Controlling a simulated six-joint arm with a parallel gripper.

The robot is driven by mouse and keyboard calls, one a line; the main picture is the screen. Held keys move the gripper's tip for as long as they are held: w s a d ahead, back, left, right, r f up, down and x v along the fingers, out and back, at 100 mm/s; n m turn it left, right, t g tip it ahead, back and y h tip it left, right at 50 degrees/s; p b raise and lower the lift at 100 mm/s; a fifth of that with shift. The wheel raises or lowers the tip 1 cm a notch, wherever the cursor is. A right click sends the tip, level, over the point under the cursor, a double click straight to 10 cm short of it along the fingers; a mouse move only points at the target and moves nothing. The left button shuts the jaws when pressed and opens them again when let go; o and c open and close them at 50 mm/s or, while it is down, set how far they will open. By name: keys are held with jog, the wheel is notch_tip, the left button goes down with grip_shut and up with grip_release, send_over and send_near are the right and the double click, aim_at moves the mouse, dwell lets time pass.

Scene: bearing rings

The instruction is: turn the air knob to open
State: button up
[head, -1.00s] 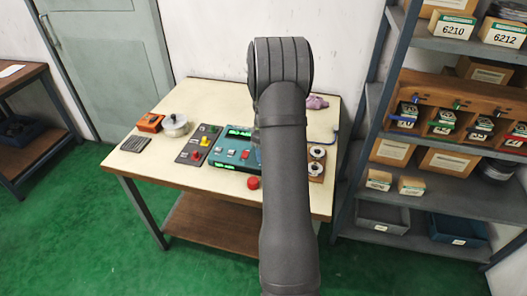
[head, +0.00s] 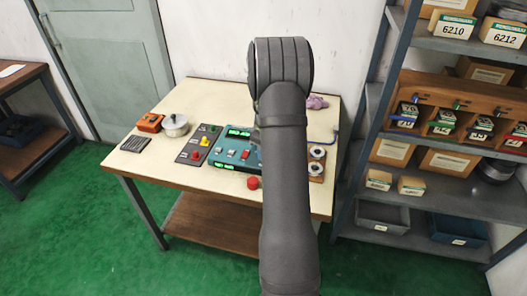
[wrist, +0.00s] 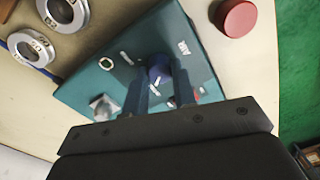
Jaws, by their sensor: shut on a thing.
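A teal control panel (head: 222,148) lies on the table, partly hidden by my arm in the head view. It fills the middle of the wrist view (wrist: 82,84). A dark blue knob (wrist: 158,73) stands on the panel, close to a white label that seems to read AIR. My gripper (wrist: 160,76) has one finger on each side of this knob and is shut on it. The pointer's direction is hard to read. In the head view, my arm hides the knob and the fingers.
A red mushroom button (head: 253,182) sits beside the panel. Two bearing rings (wrist: 62,12) lie at the other side on a brown board. A dark switch box (head: 198,146), a metal pot (head: 175,127) and an orange device (head: 150,122) stand left. A loaded shelf stands right.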

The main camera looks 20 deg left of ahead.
jog(key=m, duration=1.2)
jog(key=shift+d, duration=0.1)
jog(key=shift+m, duration=2.1)
jog(key=shift+t, duration=0.3)
jog(key=o, duration=1)
jog(key=r, duration=1.7)
jog(key=shift+d+r, duration=0.25)
jog(key=shift+d, duration=0.05)
jog(key=shift+f, duration=0.1)
